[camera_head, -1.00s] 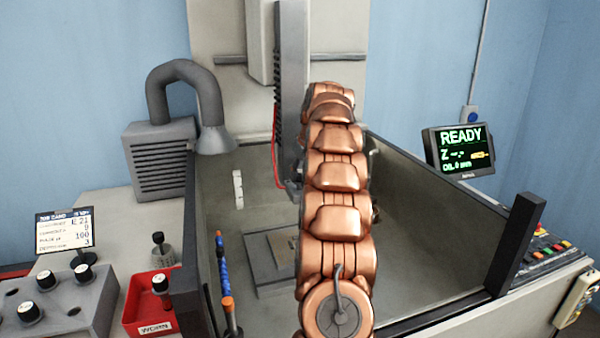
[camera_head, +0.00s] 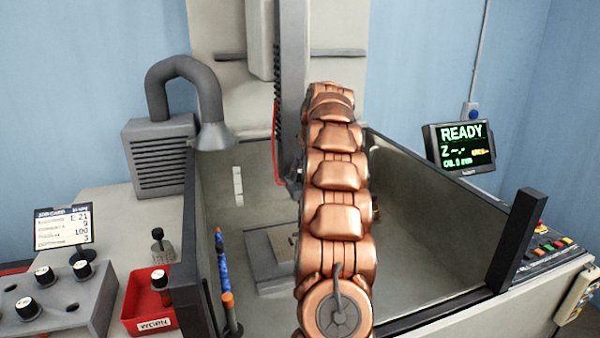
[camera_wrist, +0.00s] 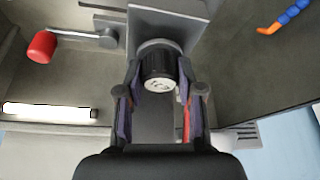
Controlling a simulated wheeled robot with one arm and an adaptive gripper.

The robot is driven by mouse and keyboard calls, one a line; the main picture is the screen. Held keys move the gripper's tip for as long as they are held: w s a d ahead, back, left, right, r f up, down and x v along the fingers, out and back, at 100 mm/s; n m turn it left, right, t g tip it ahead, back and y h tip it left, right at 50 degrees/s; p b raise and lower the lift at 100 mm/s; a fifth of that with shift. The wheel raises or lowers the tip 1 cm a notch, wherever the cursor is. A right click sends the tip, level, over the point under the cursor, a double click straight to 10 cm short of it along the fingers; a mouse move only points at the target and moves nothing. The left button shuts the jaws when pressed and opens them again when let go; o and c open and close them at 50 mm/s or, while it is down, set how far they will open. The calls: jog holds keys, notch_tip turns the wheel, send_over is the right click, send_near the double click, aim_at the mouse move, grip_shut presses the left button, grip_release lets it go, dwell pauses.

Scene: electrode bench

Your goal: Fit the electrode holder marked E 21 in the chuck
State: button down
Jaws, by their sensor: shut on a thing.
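In the wrist view my gripper (camera_wrist: 160,88) is shut on a dark, round electrode holder (camera_wrist: 159,70). Its pale end face carries a mark too small to read. The holder lines up with a grey round chuck (camera_wrist: 158,45) under a square plate (camera_wrist: 190,25); I cannot tell how deeply it sits in it. A lever with a red knob (camera_wrist: 41,46) sticks out to the left of the chuck. In the head view my arm hides my gripper and the held holder. The job card (camera_head: 64,228) reads E 21.
A grey rack (camera_head: 60,305) with several holders stands at left. Tank walls surround the work area. A blue hose with an orange nozzle (camera_head: 222,265) rises at its left.

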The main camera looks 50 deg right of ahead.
jog(key=shift+f, duration=0.4)
jog(key=c, duration=0.7)
grip_release()
jog(key=shift+o, duration=0.4)
jog(key=o, duration=0.5)
jog(key=shift+r+p, duration=1.6)
jog(key=shift+r, duration=1.4)
